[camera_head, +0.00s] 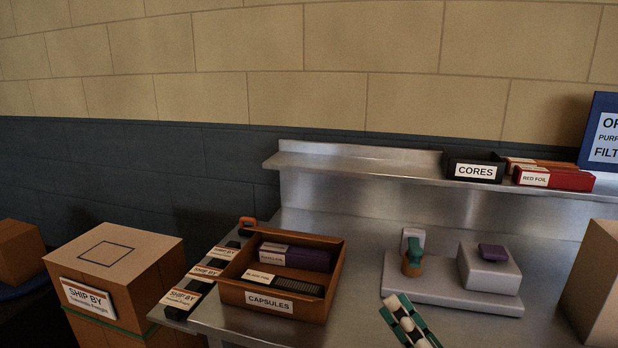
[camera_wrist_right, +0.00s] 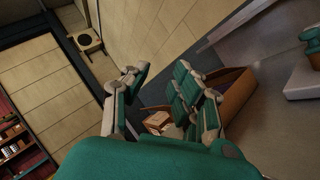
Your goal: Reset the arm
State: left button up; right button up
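My right gripper (camera_head: 408,322), green and pale, enters at the bottom edge of the head view, over the front of the metal bench and in front of the grey fixture. In the right wrist view my right gripper (camera_wrist_right: 158,88) has its two fingers apart with nothing between them. My left gripper shows in neither view. The orange-brown CAPSULES tray (camera_head: 334,282) stands to the left of the right gripper, holding a purple box (camera_head: 300,257) and a dark ribbed box (camera_head: 290,285). It also shows beyond the fingers in the right wrist view (camera_wrist_right: 238,100).
The grey fixture (camera_head: 450,290) carries a green and orange part (camera_head: 412,257) and a block with a purple piece (camera_head: 491,252). A CORES box (camera_head: 475,169) and RED FOIL box (camera_head: 556,179) sit on the shelf. Cartons stand at both sides. Bench between tray and fixture is clear.

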jog(key=s+d+f+m+g+h, duration=0.1)
jog(key=d+f+m+g+h, duration=0.1)
jog(key=d+f+m+h, duration=0.35)
jog(key=d+f+m+g+h, duration=0.2)
jog(key=f+m+h, duration=0.1)
jog(key=f+m, duration=0.55)
jog(key=s+d+f+m+g+h, duration=0.1)
jog(key=d+f+m+g+h, duration=0.15)
jog(key=f+m+h, duration=0.45)
jog(key=s+a+f+m+g+y, duration=0.2)
jog(key=s+f+m+g+y, duration=0.2)
jog(key=s+f+m+g, duration=0.8)
jog(key=s+f+n+t+p, duration=0.15)
jog(key=s+f, duration=0.25)
jog(key=f, duration=0.9)
jog(key=s+f+n+p, duration=0.2)
jog(key=s+f, duration=0.1)
jog(key=f, duration=1)
jog(key=s+d+f+p, duration=0.1)
jog(key=s+f, duration=0.5)
jog(key=s, duration=0.2)
jog(key=s+d+f+g+p, duration=0.1)
jog(key=s+d+f, duration=0.1)
jog(key=s+f, duration=0.3)
jog(key=s, duration=0.3)
jog(key=shift+f+g, duration=0.3)
jog(key=shift+f, duration=0.1)
